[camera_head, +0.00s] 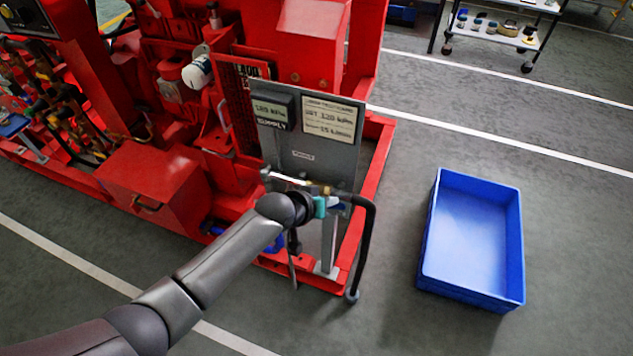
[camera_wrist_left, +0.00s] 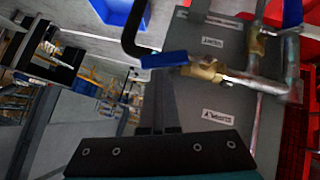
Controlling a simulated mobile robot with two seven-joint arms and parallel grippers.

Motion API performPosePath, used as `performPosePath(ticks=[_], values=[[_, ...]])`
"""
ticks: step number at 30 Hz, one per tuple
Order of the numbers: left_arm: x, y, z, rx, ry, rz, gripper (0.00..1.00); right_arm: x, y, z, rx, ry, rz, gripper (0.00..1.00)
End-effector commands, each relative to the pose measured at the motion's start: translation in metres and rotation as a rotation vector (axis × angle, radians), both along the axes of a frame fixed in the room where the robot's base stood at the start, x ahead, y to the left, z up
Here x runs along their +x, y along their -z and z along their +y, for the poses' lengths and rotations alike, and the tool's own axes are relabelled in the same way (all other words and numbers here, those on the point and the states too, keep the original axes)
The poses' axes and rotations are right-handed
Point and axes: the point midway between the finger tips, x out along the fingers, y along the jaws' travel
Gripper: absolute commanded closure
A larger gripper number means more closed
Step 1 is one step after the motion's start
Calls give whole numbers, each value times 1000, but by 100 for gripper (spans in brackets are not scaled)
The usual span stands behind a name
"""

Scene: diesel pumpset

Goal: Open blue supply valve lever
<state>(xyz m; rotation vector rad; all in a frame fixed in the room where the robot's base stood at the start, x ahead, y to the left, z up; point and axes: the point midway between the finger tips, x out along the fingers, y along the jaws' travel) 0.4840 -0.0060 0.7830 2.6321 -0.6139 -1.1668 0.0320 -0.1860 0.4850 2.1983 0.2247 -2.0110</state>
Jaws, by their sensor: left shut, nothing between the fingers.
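In the left wrist view a blue lever (camera_wrist_left: 165,60) sits on a brass valve (camera_wrist_left: 205,70), lying roughly in line with the pipe. A second blue lever (camera_wrist_left: 291,12) shows at the upper right. My left gripper (camera_wrist_left: 158,130) is shut and empty, apart from the first lever. In the head view the left gripper (camera_head: 325,206) is in front of the lower panel, and its wrist hides part of the valve area. My right gripper is out of view.
The grey panel (camera_head: 310,157) carries a supply display (camera_head: 272,110) and a card. A black hose (camera_head: 371,235) curves down on its right. The red pumpset frame (camera_head: 372,190) surrounds it. A blue crate (camera_head: 433,245) stands on the floor at right, with clear floor around it.

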Motion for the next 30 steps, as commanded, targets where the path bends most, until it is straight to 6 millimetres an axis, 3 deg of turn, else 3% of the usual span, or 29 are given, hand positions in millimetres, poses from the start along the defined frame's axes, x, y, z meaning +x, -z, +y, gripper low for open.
performPosePath(ticks=[15, 30], values=[[-8, 23, -16, 10, 3, 7, 100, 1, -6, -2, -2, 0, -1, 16], [-9, 27, -18, 9, 3, 8, 100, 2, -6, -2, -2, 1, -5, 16]])
